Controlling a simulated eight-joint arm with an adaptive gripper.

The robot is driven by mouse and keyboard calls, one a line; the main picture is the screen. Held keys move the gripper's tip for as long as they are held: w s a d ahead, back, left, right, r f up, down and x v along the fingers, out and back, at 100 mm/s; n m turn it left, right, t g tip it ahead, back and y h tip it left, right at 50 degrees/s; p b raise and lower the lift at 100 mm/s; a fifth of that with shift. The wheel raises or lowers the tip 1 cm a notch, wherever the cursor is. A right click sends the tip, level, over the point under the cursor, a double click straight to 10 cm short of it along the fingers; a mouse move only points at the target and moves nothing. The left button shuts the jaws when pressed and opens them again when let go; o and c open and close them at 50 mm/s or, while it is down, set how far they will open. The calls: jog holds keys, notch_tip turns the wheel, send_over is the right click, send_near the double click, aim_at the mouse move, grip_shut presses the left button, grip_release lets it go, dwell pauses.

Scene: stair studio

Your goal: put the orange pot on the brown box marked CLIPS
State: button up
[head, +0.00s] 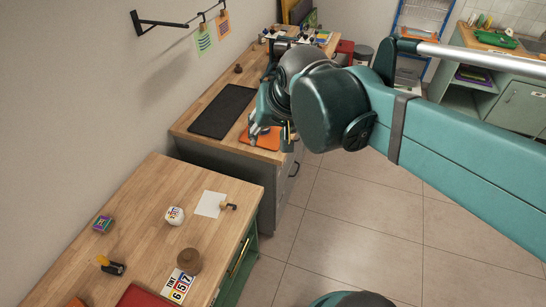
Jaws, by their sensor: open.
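My gripper (268,135) is open over the far wooden worktop, above or on a flat orange patch (262,142) that looks like a mat. My arm and wrist cover much of that worktop. No brown box with readable CLIPS lettering can be made out. A round brown object (189,261) stands on the near worktop, but I cannot tell that it is a box.
A black mat (223,110) lies on the far worktop (188,125). Tiled floor (360,220) is open at right.

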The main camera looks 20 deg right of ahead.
jog(key=s+a+f+n+t, duration=0.1)
jog(key=s+f+n, duration=0.2)
jog(key=s, duration=0.4)
jog(key=shift+a+f+n, duration=0.15)
jog(key=shift+f+n, duration=0.25)
jog(key=shift+f, duration=0.25)
